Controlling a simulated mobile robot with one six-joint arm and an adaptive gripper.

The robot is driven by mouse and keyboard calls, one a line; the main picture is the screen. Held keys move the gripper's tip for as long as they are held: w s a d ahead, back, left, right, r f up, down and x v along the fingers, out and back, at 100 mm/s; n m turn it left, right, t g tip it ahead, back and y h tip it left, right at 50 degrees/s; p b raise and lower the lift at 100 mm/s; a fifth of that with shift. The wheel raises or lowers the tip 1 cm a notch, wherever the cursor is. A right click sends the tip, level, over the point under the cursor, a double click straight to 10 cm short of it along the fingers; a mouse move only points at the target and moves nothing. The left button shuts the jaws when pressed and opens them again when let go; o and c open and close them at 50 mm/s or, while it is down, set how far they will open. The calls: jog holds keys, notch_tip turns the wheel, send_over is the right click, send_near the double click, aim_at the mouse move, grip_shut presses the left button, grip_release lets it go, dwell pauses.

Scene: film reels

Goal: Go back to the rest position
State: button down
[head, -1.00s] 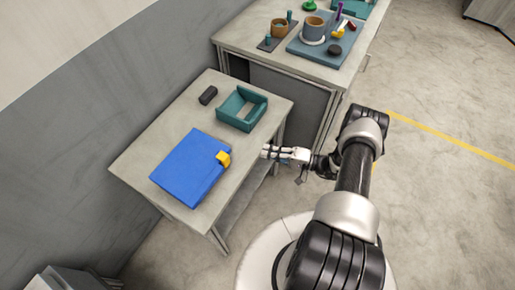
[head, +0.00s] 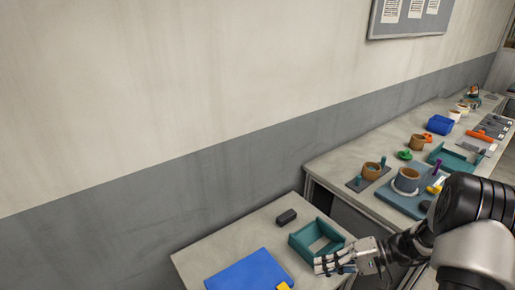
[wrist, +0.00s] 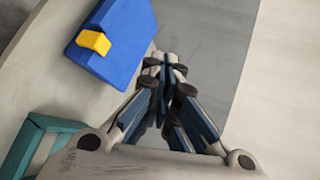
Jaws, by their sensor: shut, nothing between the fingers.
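My gripper (head: 340,262) is shut and empty at the lower right of the head view. It appears in front of the right edge of the small table (head: 225,240), by the teal open box. In the wrist view my gripper (wrist: 168,72) has its fingers together, pointing past the table edge toward the floor and wall. No object is between the fingers. My arm comes in from the right in the head view.
A blue box with a yellow latch (head: 250,272) lies on the small table, beside the teal open box (head: 303,243) and a black block (head: 286,216). A longer bench (head: 335,165) with several parts stands to the right. A wall (head: 150,120) rises behind.

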jog(key=s+a+r+n+t+h, duration=0.2)
jog(key=s+r+h, duration=1)
jog(key=s+r, duration=0.8)
jog(key=shift+s+a+r+n+t+h, duration=0.35)
jog(key=shift+s+a+t, duration=0.35)
jog(key=shift+s+a, duration=0.4)
